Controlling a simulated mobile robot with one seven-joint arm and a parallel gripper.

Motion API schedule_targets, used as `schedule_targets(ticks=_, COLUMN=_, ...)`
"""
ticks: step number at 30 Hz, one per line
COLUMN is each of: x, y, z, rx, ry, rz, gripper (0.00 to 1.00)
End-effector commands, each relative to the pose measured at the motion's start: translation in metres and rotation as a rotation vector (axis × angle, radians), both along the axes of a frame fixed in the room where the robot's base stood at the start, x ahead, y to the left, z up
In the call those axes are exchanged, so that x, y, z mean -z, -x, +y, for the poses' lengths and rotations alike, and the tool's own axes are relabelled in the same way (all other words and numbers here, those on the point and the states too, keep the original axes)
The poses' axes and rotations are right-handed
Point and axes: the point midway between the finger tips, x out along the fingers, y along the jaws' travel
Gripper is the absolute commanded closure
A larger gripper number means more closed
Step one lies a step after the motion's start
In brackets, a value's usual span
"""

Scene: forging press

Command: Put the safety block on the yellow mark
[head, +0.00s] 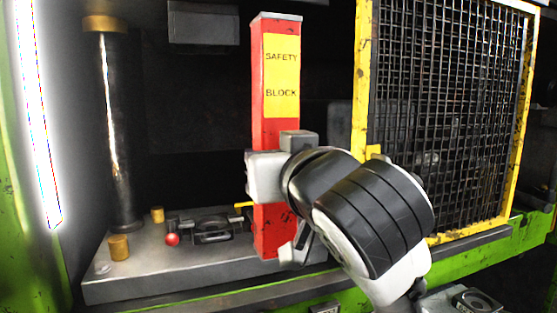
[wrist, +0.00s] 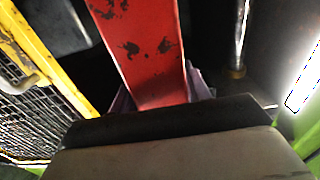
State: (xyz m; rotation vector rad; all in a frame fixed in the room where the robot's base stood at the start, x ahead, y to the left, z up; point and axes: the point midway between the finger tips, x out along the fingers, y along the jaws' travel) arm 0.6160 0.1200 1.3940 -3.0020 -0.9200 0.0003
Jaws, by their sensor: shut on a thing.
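The safety block (head: 275,128) is a tall red post with a yellow "SAFETY BLOCK" label, and it stands nearly upright. My gripper (head: 266,172) is shut on it at about mid-height. In the wrist view the block (wrist: 148,45) shows scuffed red paint, running down behind the dark edge of my gripper. Its lower end is over the front of the grey press bed (head: 150,285); I cannot tell whether it touches. A small yellow strip (head: 243,205) shows just left of the block; I cannot tell whether it is the yellow mark.
A dark die (head: 212,228) and a red ball knob (head: 172,239) sit on the bed left of the block. A steel guide column (head: 115,130) stands at the left. A yellow-framed mesh guard (head: 445,110) stands close at the right. Short brass posts (head: 119,247) stand near the column.

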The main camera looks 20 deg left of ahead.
Motion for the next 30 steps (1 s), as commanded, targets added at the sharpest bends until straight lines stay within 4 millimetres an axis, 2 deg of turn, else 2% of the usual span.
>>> schedule_targets(ticks=30, x=-0.002, y=-0.094, z=0.045, rx=0.0, ry=-0.002, rz=-0.002, gripper=1.0)
